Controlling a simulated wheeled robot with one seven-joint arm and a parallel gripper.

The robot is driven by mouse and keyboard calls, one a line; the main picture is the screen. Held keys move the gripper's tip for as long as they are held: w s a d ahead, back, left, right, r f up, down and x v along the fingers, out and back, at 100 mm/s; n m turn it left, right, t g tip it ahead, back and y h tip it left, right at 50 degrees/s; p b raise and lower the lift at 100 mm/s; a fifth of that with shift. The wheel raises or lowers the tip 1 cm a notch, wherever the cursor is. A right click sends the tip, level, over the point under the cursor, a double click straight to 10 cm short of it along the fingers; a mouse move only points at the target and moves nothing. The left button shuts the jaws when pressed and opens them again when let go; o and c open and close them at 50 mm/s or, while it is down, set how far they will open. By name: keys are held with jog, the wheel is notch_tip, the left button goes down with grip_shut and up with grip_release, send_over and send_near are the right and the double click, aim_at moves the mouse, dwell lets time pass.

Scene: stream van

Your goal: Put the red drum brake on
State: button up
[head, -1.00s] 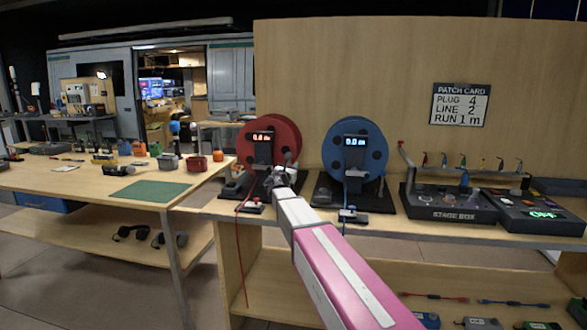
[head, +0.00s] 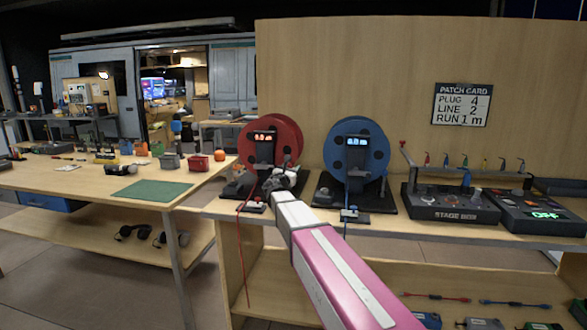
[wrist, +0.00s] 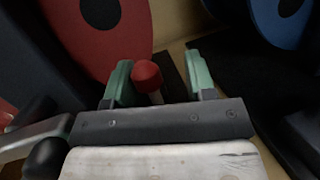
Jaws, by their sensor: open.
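The red drum (head: 287,135) stands upright on its dark base at the left of the bench, with a small display on its stand. In the wrist view the drum's red face (wrist: 95,40) fills the upper left. A lever with a round red knob (wrist: 147,76), likely the brake, stands beside the drum. My gripper (wrist: 159,80) is open, and its green fingertips are on either side of the red knob, with the knob closer to the left finger. In the head view my gripper (head: 281,181) is in front of the red drum and hides the knob.
The blue drum (head: 371,150) stands just right of the red one and also edges into the wrist view (wrist: 285,15). A red cable (head: 244,260) hangs over the bench's front. The stage box (head: 455,214) is at right. A side table with a green mat (head: 152,190) is at left.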

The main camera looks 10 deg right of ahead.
jog(key=v, duration=0.7)
jog(key=shift+s, duration=0.35)
jog(key=shift+s+a+f, duration=0.15)
jog(key=shift+s+a, duration=0.15)
jog(key=shift+a, duration=0.05)
